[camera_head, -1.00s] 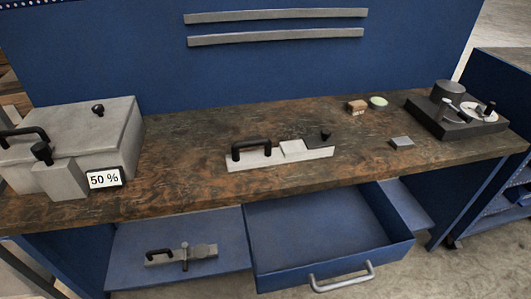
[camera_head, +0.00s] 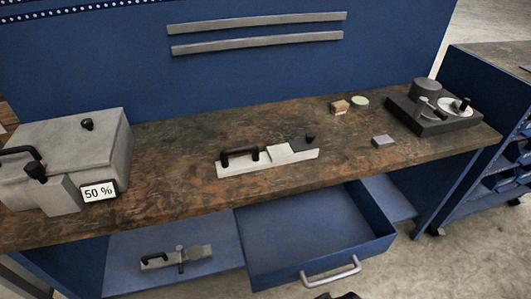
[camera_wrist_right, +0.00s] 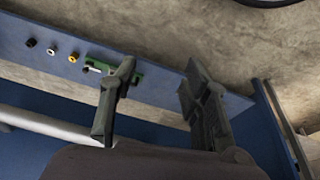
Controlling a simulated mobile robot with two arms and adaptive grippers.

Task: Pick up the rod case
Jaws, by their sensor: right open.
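I cannot tell for sure which thing is the rod case. A light grey flat piece with a black handle (camera_head: 270,157) lies in the middle of the brown worktop. A smaller grey piece with a black handle (camera_head: 178,256) lies on the blue lower shelf. My right gripper (camera_wrist_right: 158,70) is open in the right wrist view, with nothing seen held. A small green part (camera_wrist_right: 130,74) on a blue strip shows behind its left finger. In the head view only a dark bit, perhaps of this gripper, shows at the bottom edge. My left gripper is out of view.
An open, empty blue drawer (camera_head: 312,245) juts out below the worktop (camera_head: 185,180). A grey box (camera_head: 70,145) with a "50 %" label stands at the left. A dark device (camera_head: 430,118) stands at the right, near a small grey block (camera_head: 383,141).

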